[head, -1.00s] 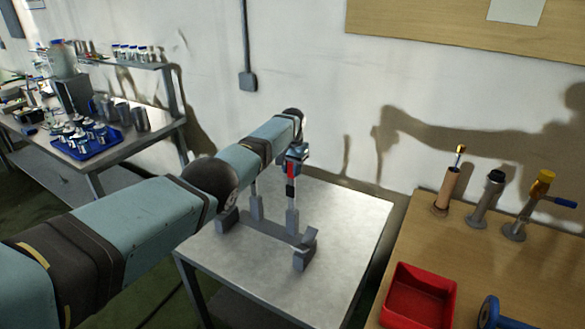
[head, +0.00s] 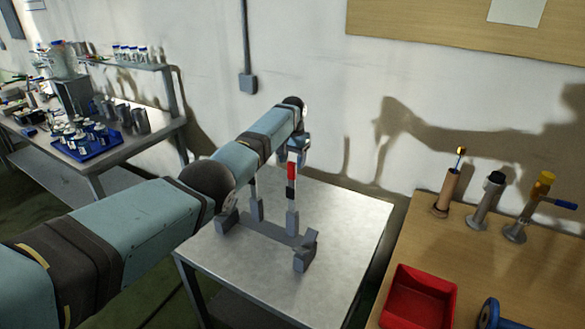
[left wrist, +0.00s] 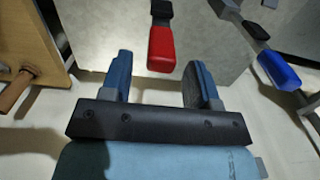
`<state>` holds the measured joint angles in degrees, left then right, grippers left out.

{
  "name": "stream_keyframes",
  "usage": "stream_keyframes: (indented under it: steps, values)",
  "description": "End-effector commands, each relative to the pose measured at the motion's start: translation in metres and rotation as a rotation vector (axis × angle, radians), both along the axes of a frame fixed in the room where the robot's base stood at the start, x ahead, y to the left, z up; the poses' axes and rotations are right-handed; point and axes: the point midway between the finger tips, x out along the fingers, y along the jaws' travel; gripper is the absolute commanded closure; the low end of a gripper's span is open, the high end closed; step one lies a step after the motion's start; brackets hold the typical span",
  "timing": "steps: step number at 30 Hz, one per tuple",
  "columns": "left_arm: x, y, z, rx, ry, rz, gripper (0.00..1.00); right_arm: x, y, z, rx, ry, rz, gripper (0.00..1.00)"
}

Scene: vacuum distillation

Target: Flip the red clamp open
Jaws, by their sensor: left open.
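The red clamp (head: 291,172) stands upright, its red handle at the top of the front post of a grey stand (head: 270,231) on the small metal table. In the left wrist view the red handle (left wrist: 161,48) lies just ahead of the fingers, roughly in line with the gap between them. My left gripper (head: 298,153) is open and empty, just above the red handle in the head view. Its two blue fingers (left wrist: 160,78) are spread apart and do not appear to grip the handle. My right gripper is out of view.
A blue-handled clamp (left wrist: 278,70) is to the right in the left wrist view. My left arm hides part of the stand's rear. The small table's top (head: 345,215) is otherwise clear. A wooden table at right holds a red tray (head: 418,297) and several upright tools.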

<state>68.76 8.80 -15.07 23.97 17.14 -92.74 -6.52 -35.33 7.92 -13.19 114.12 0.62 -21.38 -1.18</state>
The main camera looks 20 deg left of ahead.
Motion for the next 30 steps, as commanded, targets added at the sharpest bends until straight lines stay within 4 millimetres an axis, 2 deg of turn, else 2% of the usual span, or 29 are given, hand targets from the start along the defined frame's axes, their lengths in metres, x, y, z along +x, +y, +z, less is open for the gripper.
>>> stream_keyframes:
  steps: [1,6,12,18,30]
  values:
    - [0.001,0.000,0.013,0.001,-0.005,0.000,0.45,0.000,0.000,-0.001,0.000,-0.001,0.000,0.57]
    - [0.002,0.000,0.051,0.001,-0.004,-0.001,0.45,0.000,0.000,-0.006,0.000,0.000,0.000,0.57]
    - [0.002,0.000,0.084,0.001,-0.002,-0.001,0.45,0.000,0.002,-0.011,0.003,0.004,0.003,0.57]
    - [0.002,-0.001,0.096,0.000,0.000,-0.001,0.45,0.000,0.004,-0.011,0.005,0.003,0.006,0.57]
    - [0.002,-0.001,0.097,0.000,0.000,-0.001,0.45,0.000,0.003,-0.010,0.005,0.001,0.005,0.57]
